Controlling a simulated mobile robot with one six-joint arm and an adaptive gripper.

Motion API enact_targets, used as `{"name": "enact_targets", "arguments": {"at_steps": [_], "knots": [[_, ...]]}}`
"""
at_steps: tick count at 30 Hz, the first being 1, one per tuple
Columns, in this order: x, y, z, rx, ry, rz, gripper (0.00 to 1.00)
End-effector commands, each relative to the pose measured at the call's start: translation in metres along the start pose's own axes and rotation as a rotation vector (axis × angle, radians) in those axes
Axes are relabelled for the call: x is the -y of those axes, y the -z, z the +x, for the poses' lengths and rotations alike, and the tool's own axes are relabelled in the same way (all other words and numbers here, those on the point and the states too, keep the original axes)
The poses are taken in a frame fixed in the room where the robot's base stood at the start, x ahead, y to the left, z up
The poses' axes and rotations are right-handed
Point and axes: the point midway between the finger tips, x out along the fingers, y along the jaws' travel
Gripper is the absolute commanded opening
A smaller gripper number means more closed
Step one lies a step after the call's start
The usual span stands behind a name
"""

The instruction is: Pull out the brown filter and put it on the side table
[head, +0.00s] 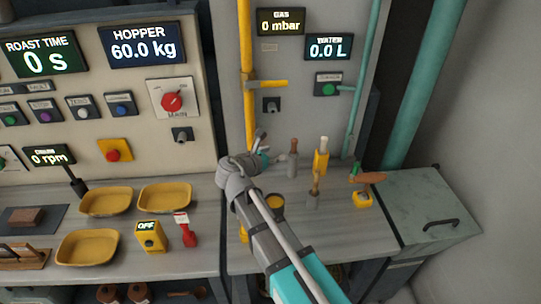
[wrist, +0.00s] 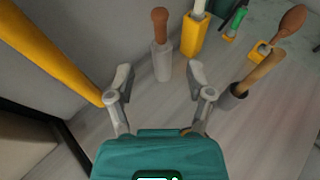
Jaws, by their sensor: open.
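A brown rounded handle (head: 293,144) stands upright in a pale grey sleeve on the right-hand bench. It also shows in the wrist view (wrist: 160,22), ahead of and between my fingers. It may be the brown filter, but I cannot tell for sure. My gripper (wrist: 159,77) is open and empty, with the sleeve beyond its fingertips and apart from them. In the head view my gripper (head: 263,143) is small and partly hidden by my wrist, left of the brown handle. Which surface is the side table is unclear; a grey-green cabinet top (head: 425,205) stands at the right.
A yellow holder (head: 321,162) with a pale top stands right of the sleeve. A wooden-handled tool (head: 316,184) sits in a grey cup nearer. A brown spoon (head: 374,178) and a green handle rise from yellow blocks. A yellow pipe (head: 246,90) runs vertically at left.

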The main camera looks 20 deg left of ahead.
Motion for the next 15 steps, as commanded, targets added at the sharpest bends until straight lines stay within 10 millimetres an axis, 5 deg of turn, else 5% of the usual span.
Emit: {"name": "enact_targets", "arguments": {"at_steps": [15], "knots": [[-0.001, 0.002, 0.069, 0.000, 0.001, 0.001, 0.68]]}}
